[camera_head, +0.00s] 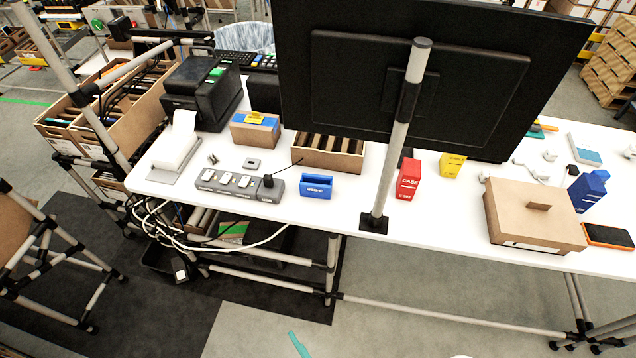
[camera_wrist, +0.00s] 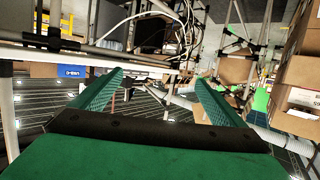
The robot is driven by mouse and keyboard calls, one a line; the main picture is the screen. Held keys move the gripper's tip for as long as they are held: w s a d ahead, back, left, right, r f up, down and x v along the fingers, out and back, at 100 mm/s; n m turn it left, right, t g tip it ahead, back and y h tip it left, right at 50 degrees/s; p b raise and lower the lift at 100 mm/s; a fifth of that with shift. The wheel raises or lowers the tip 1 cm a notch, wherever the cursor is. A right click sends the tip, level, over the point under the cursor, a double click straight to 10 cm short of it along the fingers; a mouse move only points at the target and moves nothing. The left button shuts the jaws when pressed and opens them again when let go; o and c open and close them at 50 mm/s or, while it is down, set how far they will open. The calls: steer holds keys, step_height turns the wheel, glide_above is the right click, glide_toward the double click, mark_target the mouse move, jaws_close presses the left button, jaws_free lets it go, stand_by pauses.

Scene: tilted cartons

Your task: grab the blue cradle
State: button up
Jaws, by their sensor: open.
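The blue cradle (camera_head: 316,186) is a small open-topped blue holder with white lettering. It stands on the white table (camera_head: 270,208) near its front edge, right of the grey power strip, in the head view. In the wrist view a blue patch with white lettering (camera_wrist: 72,71) shows at the left; I cannot tell whether it is the cradle. My gripper (camera_wrist: 158,85) has its two green fingers spread apart with nothing held between them. A teal piece at the bottom of the head view looks like a fingertip, low in front of the table and apart from the cradle.
A grey power strip (camera_head: 240,185) with a dark plug and cable lies left of the cradle. A wooden tray (camera_head: 330,158) stands behind it. A monitor post (camera_head: 398,140) and red carton (camera_head: 408,180) are to the right. White cables (camera_head: 160,222) hang under the table.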

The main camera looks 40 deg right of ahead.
steer(key=w+d+f+m+h, duration=0.1)
steer(key=w+d+h, duration=0.1)
steer(key=w+d, duration=0.45)
steer(key=m+g+h, duration=0.5)
steer(key=m+h, duration=0.2)
steer(key=m, duration=0.1)
glide_toward(316, 187)
steer(key=shift+w+d+f, duration=0.1)
steer(key=shift+w+f, duration=0.1)
steer(key=shift+w, duration=0.35)
steer(key=shift+w+d+f, duration=0.1)
steer(key=shift+w+f, duration=0.05)
steer(key=shift+w, duration=0.35)
steer(key=x, duration=0.6)
steer(key=shift+s, duration=0.1)
steer(key=x, duration=0.5)
steer(key=shift+s+d, duration=0.25)
steer(key=shift+s, duration=0.1)
steer(key=shift+s, duration=0.1)
steer(key=shift+c, duration=0.4)
